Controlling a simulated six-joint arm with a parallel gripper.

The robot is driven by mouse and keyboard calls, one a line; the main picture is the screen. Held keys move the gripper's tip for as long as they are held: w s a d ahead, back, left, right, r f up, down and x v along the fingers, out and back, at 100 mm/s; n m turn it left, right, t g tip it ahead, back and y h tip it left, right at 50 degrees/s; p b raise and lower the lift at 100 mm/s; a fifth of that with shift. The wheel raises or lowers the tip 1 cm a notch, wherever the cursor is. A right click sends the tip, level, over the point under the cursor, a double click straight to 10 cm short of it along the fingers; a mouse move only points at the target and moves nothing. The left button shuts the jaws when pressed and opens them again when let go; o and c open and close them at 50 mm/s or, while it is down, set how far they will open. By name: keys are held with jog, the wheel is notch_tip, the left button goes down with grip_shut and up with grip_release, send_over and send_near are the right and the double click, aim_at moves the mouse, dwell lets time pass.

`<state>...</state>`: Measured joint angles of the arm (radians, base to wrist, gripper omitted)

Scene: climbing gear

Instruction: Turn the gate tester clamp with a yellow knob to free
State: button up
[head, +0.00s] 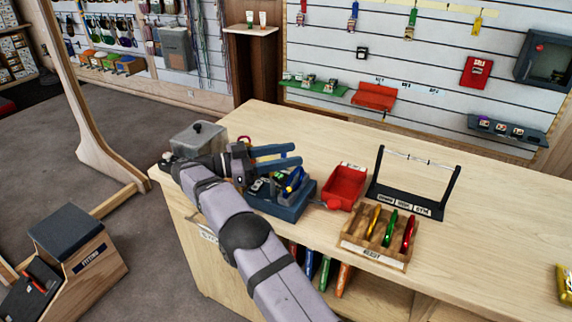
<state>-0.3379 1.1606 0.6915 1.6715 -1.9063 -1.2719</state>
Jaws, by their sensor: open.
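The gate tester (287,208) is a dark blue block on the counter, near its front edge. Small parts sit on its top, including a blue piece and a small yellow spot that may be the knob (291,184). The clamp's setting cannot be read at this size. My gripper (296,156) is above and just behind the tester in the picture. Its two blue fingers point right and are apart, with nothing seen between them. My arm and wrist hide the tester's left side.
A red tray (345,187) stands right of the tester. A wooden rack (375,252) holds several coloured carabiners. A black frame (412,207) with a bar stands behind it. A grey lidded box (198,138) is at the left. The counter's right side (500,240) is mostly clear.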

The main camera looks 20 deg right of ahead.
notch_tip(320, 180, up, 7)
dwell(0.3)
